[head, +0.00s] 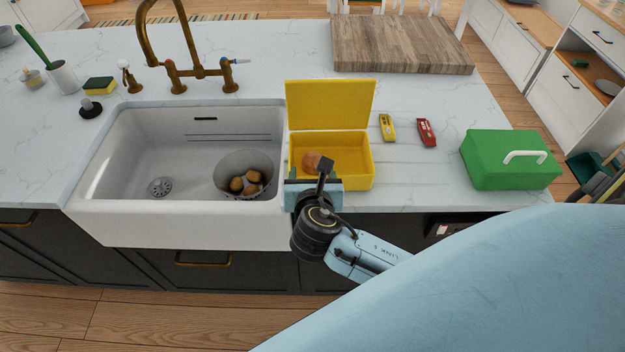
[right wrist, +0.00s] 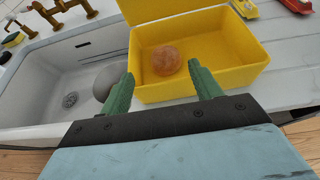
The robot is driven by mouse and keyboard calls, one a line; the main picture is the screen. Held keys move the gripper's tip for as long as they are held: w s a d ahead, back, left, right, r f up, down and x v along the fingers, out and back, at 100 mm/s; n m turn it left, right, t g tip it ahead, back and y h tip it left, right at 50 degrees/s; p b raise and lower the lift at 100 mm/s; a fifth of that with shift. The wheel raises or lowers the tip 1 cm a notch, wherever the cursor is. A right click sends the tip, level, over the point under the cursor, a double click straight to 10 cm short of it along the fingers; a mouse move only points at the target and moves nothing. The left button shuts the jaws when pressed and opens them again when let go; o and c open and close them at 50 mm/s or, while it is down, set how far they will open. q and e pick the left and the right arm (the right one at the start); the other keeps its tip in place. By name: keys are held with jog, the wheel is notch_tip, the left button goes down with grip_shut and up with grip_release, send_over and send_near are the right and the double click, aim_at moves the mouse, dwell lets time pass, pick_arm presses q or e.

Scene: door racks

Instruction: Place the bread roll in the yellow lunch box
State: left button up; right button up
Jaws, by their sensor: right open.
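The yellow lunch box (head: 333,185) stands open on the counter right of the sink, its lid (head: 330,103) raised at the back. The brown bread roll (head: 311,161) is inside it, toward the left side; in the right wrist view the roll (right wrist: 166,60) rests on the box floor. My right gripper (head: 306,183) is at the front left of the box. In the right wrist view its green fingers (right wrist: 157,80) are spread apart with nothing between them, and the roll lies beyond the fingertips. My left gripper is not in view.
The white sink (head: 130,135) holds a bowl (head: 229,164) with several brown round items. A green box (head: 509,160) with a white handle stands at the right. Yellow (head: 387,127) and red (head: 426,132) packets lie between. A wooden board (head: 400,45) is at the back.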

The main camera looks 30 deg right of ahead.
jog(key=shift+v, duration=2.25)
jog(key=shift+w, duration=0.1)
